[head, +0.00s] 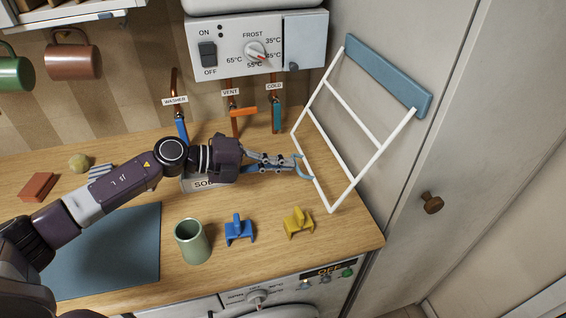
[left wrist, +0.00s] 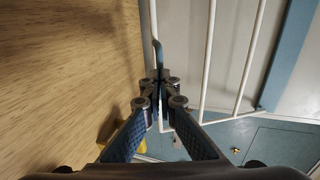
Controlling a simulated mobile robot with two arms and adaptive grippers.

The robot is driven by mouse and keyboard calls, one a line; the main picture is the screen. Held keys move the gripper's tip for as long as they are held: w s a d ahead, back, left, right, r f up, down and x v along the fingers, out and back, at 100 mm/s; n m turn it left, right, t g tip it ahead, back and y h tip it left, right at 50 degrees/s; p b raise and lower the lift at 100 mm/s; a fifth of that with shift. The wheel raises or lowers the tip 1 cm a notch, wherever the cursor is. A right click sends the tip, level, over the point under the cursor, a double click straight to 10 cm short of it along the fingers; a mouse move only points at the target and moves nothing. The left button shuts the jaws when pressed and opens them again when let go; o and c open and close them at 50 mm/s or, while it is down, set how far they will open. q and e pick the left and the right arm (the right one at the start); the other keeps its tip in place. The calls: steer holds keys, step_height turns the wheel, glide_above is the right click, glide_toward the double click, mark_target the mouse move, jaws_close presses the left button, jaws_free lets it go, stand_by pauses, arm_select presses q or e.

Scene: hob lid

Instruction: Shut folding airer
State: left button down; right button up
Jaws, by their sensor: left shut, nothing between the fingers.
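The folding airer (head: 345,145) is a white barred frame hanging from a blue rail (head: 388,75) on the side wall. Its lower end stands out from the wall over the right end of the counter, so it is open. A blue loop handle (head: 302,168) sits on its outer bar. My left gripper (head: 290,162) is right at this handle, its fingers shut with nothing between them. In the left wrist view the fingertips (left wrist: 160,80) are together just below the blue handle (left wrist: 157,52), with white bars (left wrist: 208,60) beyond. Whether they touch it is unclear. My right gripper is out of view.
On the counter stand a green cup (head: 191,242), a blue clip-like piece (head: 239,230) and a yellow one (head: 298,223). Pipes with a blue, an orange (head: 243,112) and a teal lever are behind my arm. A cupboard door with a brown knob (head: 431,203) is at right.

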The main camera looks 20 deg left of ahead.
arm_select(q)
steer(key=x, duration=0.5)
steer(key=f+x, duration=0.1)
steer(key=x, duration=0.3)
steer(key=f+x, duration=0.1)
steer(key=x, duration=0.4)
steer(key=shift+a+f, duration=0.1)
steer(key=shift+f, duration=0.1)
